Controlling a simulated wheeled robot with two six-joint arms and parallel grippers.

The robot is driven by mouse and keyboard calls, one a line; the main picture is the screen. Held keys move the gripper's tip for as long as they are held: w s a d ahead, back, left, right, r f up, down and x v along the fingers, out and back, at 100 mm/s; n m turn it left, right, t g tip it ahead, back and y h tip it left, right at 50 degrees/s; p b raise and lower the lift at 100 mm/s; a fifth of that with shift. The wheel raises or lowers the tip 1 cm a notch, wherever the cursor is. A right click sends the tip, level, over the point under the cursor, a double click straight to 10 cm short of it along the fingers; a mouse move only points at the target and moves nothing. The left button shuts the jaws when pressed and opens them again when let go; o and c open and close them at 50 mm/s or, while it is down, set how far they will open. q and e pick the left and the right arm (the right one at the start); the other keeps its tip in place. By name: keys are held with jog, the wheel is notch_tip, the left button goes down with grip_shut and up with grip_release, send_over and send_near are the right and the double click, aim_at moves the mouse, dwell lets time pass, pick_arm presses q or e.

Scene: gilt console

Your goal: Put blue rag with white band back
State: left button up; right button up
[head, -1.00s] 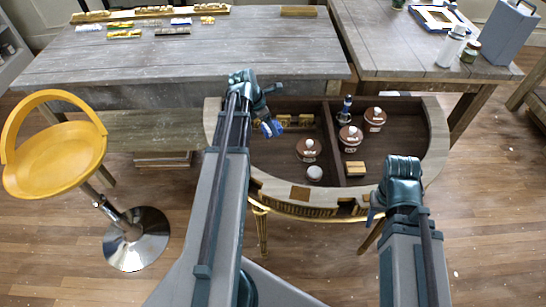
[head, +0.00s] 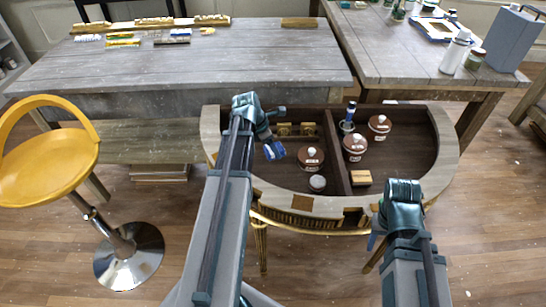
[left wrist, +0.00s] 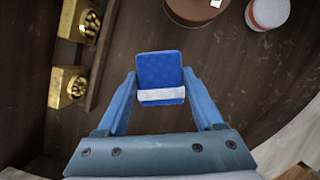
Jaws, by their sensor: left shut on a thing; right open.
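A small blue rag with a white band (left wrist: 160,70) is held between the two blue fingers of my left gripper (left wrist: 160,92). In the head view the rag (head: 276,151) shows at the tip of my left gripper (head: 272,143), over the left compartment of the half-round gilt console (head: 211,130). In the left wrist view the dark wooden compartment floor lies below the rag; I cannot tell how high above it the rag is. My right gripper (head: 376,228) is open and empty near the console's front edge, its fingers partly hidden by its wrist.
A brown lidded pot (head: 311,158), a white round lidded jar (head: 318,183) and gold pieces (head: 297,129) are in the left compartment. A divider (head: 336,152) separates it from more pots, a blue-topped bottle (head: 347,118) and a wooden block (head: 361,177). A yellow stool (head: 45,165) stands left.

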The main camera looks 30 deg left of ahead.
aim_at(273, 155)
pick_arm(q)
jog(key=shift+f+b, duration=1.6)
jog(key=shift+f, duration=0.2)
jog(key=shift+f, duration=0.2)
jog(key=o, duration=1.2)
jog(key=shift+r, duration=0.1)
jog(key=shift+r, duration=0.15)
jog(key=shift+s+a+r+p, duration=0.1)
jog(key=shift+r+p, duration=0.45)
jog(key=shift+p, duration=0.05)
jog(key=p+v, duration=1)
jog(key=v, duration=0.1)
jog(key=shift+f, duration=0.1)
